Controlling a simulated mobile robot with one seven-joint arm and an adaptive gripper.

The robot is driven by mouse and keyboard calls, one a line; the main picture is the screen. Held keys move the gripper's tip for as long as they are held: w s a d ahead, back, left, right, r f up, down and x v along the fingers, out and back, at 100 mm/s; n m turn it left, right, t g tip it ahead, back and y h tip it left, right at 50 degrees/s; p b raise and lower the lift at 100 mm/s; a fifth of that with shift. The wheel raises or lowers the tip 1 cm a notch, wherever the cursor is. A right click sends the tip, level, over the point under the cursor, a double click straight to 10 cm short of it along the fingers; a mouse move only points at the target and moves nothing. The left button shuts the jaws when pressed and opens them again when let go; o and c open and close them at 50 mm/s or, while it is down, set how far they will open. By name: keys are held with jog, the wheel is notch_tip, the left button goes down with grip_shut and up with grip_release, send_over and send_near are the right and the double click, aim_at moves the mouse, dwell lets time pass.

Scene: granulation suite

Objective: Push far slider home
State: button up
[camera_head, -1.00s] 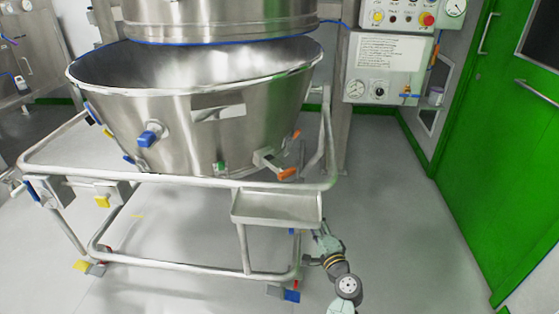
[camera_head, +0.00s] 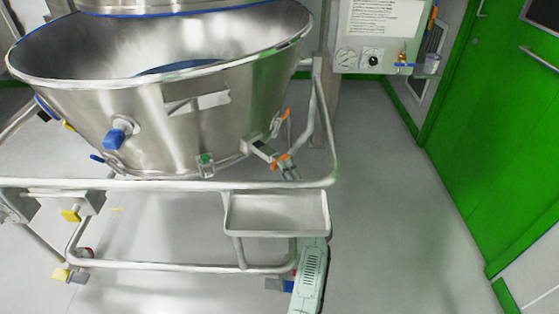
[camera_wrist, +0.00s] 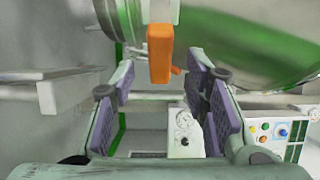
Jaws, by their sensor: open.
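Two orange-tipped sliders sit low on the right side of the steel bowl. The nearer orange tip (camera_head: 280,160) is on a metal bracket; the farther one (camera_head: 286,114) stands behind it. My gripper (camera_head: 289,172) is just below and beside the nearer tip, partly hidden by the tray and bowl frame. In the wrist view my gripper (camera_wrist: 160,78) is open, with purple-grey pads on either side. A large orange handle (camera_wrist: 160,52) hangs between or just ahead of the pads. A small orange piece (camera_wrist: 176,70) shows behind it. Contact cannot be told.
The steel bowl (camera_head: 170,110) rests on a tubular trolley frame (camera_head: 150,183). A steel tray (camera_head: 277,213) juts out above my forearm. A wall panel (camera_head: 375,58) stands behind, and a green door (camera_head: 490,130) is at right. The floor between trolley and door is clear.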

jog(key=x, duration=0.5)
jog(key=shift+w+a, duration=0.2)
jog(key=shift+w, duration=0.1)
jog(key=shift+c, duration=0.4)
grip_shut()
jog(key=shift+f, duration=0.1)
